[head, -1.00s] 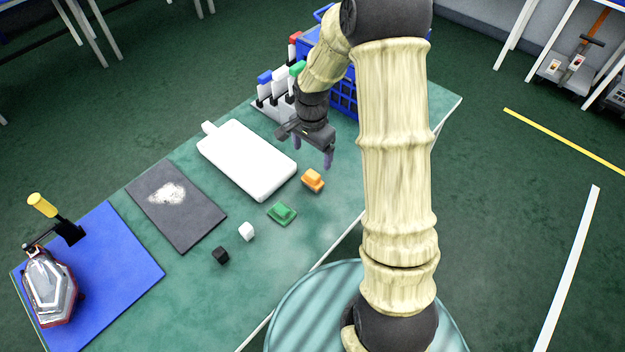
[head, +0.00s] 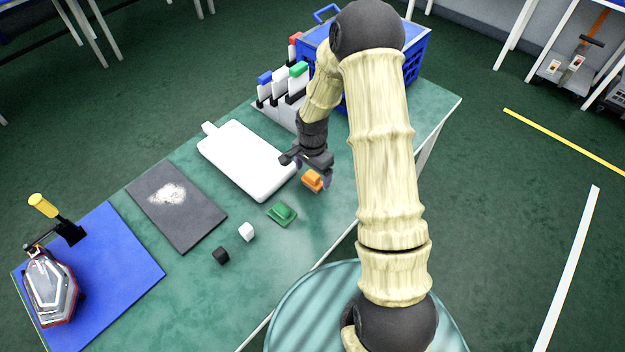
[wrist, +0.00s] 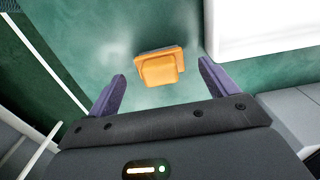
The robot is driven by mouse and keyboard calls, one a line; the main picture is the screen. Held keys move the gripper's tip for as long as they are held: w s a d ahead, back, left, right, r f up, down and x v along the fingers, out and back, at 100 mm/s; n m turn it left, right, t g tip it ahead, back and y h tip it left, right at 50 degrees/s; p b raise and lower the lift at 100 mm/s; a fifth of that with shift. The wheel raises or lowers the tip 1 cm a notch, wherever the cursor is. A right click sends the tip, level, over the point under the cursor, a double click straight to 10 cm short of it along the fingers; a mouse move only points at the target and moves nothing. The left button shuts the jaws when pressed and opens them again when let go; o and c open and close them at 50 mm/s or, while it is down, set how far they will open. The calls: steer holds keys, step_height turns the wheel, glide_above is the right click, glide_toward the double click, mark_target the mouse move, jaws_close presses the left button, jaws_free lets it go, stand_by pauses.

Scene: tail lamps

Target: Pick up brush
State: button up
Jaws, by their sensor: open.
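An orange block with a raised, narrower top and a dark edge underneath (head: 313,179) lies on the green table; it looks like the brush. A similar green piece (head: 282,213) lies nearer to me on its left; I cannot tell if it is a brush too. My gripper (head: 312,172) is open and empty, above the orange brush and partly in front of it. In the wrist view the orange brush (wrist: 160,68) shows just beyond and between the two purple fingers (wrist: 160,74), with room on both sides. The fingers do not visibly touch it.
A white board (head: 245,160) lies left of my gripper. White (head: 246,232) and black (head: 220,255) cubes, a dark mat (head: 190,225) and a blue mat (head: 125,265) with a clamped lamp (head: 50,285) lie further left. A blue crate (head: 412,65) and rack (head: 272,108) stand behind.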

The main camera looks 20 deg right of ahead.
mark_target(313, 174)
steer(key=shift+f, duration=1.5)
steer(key=c, duration=1.1)
steer(key=shift+o, duration=0.2)
steer(key=shift+r, duration=0.15)
step_height(313, 174, up, 10)
steer(key=shift+f, duration=0.1)
steer(key=shift+w+d, duration=0.1)
